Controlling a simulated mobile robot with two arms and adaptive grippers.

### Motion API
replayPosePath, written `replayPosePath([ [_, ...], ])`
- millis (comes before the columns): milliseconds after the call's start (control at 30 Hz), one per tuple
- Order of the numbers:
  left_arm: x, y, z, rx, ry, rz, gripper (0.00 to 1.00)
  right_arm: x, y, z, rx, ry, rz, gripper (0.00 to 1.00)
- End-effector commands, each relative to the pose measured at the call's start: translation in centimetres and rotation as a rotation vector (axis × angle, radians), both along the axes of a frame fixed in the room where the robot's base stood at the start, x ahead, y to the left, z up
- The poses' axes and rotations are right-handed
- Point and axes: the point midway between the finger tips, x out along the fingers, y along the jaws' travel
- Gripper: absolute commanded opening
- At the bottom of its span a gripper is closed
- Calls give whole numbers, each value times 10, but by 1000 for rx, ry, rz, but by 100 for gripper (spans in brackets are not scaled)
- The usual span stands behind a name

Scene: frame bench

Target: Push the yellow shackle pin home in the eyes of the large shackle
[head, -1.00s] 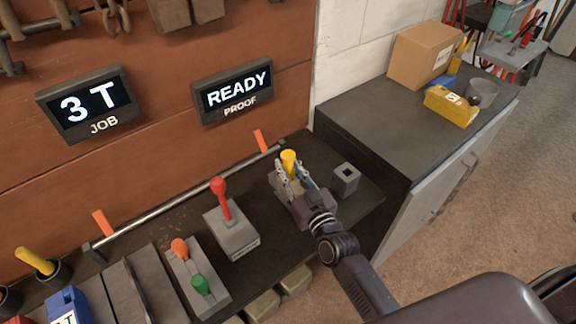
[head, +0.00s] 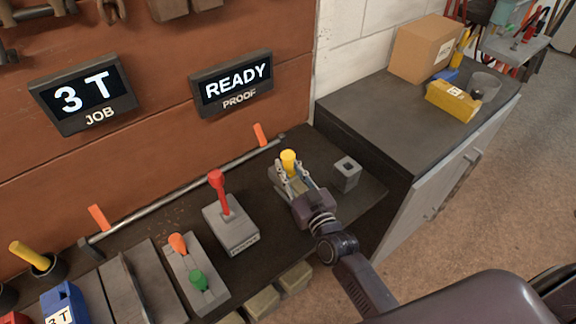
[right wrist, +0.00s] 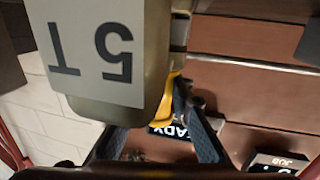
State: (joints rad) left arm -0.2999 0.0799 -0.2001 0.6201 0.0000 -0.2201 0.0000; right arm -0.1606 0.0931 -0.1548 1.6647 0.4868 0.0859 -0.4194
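A yellow piece (head: 289,158), which looks like the shackle pin's head, stands up at the fingertips of my right gripper (head: 292,174) in the head view. In the right wrist view the yellow piece (right wrist: 170,95) lies against one finger of the gripper (right wrist: 165,130). The other fingertip is hidden behind a large grey body with a 5T label (right wrist: 98,52), so I cannot tell whether the fingers are closed on the yellow piece. The large shackle's eyes are not clear in either view, so how deep the pin sits cannot be seen. My left gripper is out of view.
A grey block with a square hole (head: 346,173) stands just right of the gripper. A red lever (head: 219,192) and a box with orange and green knobs (head: 194,278) are to the left. A rail (head: 185,191) runs behind. The PROOF display (head: 232,84) reads READY.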

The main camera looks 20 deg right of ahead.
Motion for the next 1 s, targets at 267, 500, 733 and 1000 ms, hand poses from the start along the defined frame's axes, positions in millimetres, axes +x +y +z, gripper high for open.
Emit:
replayPosePath([
  [267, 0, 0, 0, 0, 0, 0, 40, 0, 0, 1, 0, -2, 0, 40],
  [500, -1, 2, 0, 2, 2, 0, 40, -3, 0, -1, 0, 3, 0, 40],
  [733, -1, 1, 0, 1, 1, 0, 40, -34, -4, -2, -1, 4, 0, 40],
  [1000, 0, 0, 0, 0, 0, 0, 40, -89, -11, -1, -1, 3, 1, 40],
])
